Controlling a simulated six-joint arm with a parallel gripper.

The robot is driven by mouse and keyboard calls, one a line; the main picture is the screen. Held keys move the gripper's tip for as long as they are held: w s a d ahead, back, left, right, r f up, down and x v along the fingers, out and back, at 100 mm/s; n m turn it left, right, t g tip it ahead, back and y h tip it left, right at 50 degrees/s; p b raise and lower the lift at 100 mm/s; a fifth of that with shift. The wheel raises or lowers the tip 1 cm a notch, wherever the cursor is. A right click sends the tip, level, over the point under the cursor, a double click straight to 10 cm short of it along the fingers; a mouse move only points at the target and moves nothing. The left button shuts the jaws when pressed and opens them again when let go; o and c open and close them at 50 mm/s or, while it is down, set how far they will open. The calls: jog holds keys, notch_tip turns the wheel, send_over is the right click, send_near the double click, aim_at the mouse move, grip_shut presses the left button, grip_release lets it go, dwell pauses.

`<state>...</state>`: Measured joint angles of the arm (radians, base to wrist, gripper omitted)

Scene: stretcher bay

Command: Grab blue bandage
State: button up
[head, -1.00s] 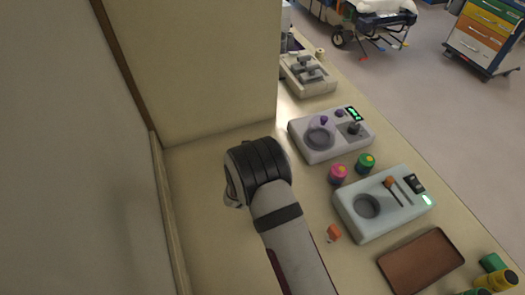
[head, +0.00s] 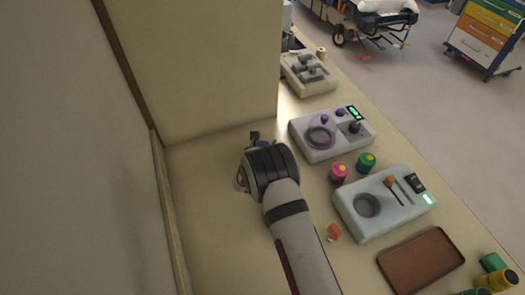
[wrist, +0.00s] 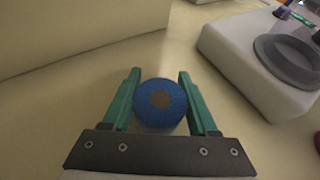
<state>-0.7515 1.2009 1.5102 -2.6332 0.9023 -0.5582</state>
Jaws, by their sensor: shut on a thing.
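The blue bandage (wrist: 146,92) is a round blue roll with a brown core, seen end-on in the wrist view. It sits between the two green fingers of my gripper (wrist: 159,74), which are shut on it. In the wrist view the pale surface shows behind it; whether it touches that surface I cannot tell. In the head view my wrist hides most of the gripper and the bandage.
A grey device with a round well (head: 320,137) stands to the right of my gripper. A pink roll (head: 339,172), a green roll (head: 366,162), a second device (head: 360,226) and a brown tray (head: 421,262) lie nearer. The counter's left side is clear.

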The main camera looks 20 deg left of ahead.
jog(key=shift+c, duration=1.1)
